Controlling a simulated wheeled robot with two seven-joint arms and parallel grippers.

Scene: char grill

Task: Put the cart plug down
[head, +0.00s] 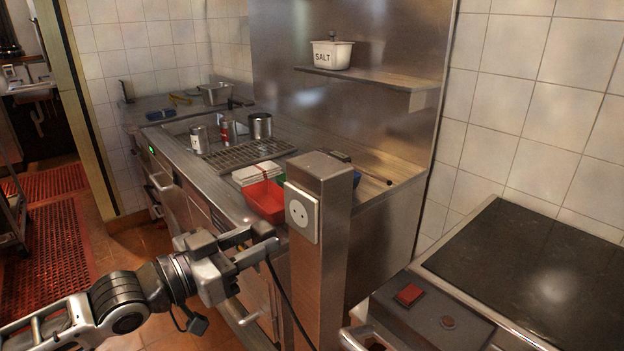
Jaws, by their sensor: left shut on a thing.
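My left gripper (266,241) reaches in from the lower left and is shut on the cart plug, whose body is mostly hidden between the fingers. Its black cable (285,295) hangs from the fingertips and runs down to the right, in front of the steel post. The fingers are just left of and below the white wall socket (300,212) on the post (321,260). The socket face is empty. My right gripper is not in view.
A steel counter behind holds a red bin (265,201), a grill rack (247,153) and several metal cans. A dark-topped cart (535,275) with a red button (408,294) stands at the right. Tiled floor (137,240) is open at the left.

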